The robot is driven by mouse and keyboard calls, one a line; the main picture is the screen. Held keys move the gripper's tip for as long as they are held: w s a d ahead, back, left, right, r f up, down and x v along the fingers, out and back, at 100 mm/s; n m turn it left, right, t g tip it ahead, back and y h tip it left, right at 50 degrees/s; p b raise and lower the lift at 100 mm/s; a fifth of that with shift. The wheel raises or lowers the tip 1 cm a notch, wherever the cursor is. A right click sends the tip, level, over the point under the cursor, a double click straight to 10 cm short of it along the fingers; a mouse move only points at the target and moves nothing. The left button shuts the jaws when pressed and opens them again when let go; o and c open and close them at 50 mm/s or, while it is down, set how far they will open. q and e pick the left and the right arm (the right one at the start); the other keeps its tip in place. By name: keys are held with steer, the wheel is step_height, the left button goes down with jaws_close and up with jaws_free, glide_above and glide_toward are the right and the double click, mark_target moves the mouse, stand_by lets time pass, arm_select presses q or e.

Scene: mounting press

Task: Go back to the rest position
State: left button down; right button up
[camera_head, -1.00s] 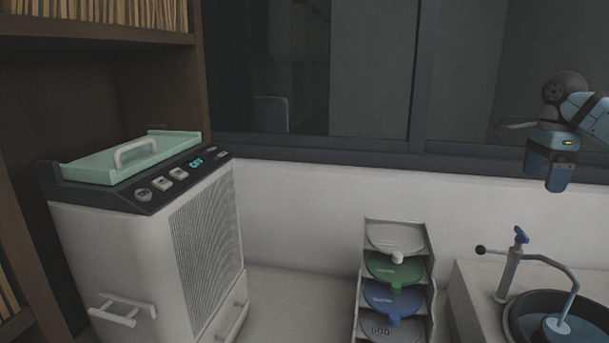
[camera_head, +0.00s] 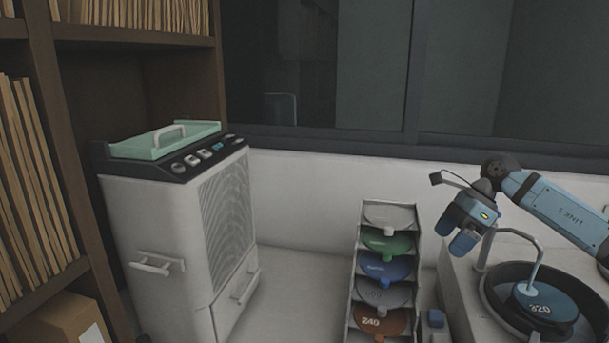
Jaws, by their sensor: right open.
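My right gripper (camera_head: 459,229), blue with a small green-yellow light, hangs at the right of the head view with its fingers pointing down. It is open and appears empty, above the near left part of the sink-like counter. My right arm (camera_head: 560,208) reaches in from the right edge. My left gripper is not in view. The mounting press named for the scene may be the white cabinet machine (camera_head: 160,225) at left, with a mint-green lid (camera_head: 150,146) that has a handle and lies closed on top.
A rack (camera_head: 357,262) holds several coloured discs, an orange one (camera_head: 381,322) marked 240 lowest in view. At right, a dark round basin (camera_head: 492,290) holds a blue disc (camera_head: 545,308) marked 320, under a curved spout (camera_head: 531,241). A wooden shelf (camera_head: 85,200) with files stands at left.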

steer(key=s+a+f+m+t+y, duration=0.2)
steer(key=s+a+f+m+y, duration=0.25)
steer(key=a, duration=0.35)
steer(key=s+a+f+m+t+y, duration=0.2)
steer(key=s+a+f+m+y, duration=0.1)
steer(key=a+f+m+y, duration=0.25)
steer(key=s+a+f+m+t+y, duration=0.25)
steer(key=s+a+m+y, duration=0.2)
steer(key=a, duration=0.55)
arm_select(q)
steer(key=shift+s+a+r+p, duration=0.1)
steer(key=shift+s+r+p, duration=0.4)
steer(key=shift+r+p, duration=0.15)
arm_select(e)
steer(key=s+d+f+m+t+h, duration=0.2)
steer(key=s+f+m+h, duration=0.6)
steer(key=m, duration=0.9)
steer(key=s+d+f+m+t+h, duration=0.2)
steer(key=s+d+f+m+h, duration=0.4)
steer(key=s+f+m, duration=0.9)
step_height(320, 180, down, 2)
steer(key=m+h, duration=0.2)
steer(key=h, duration=0.1)
steer(key=shift+f, duration=0.25)
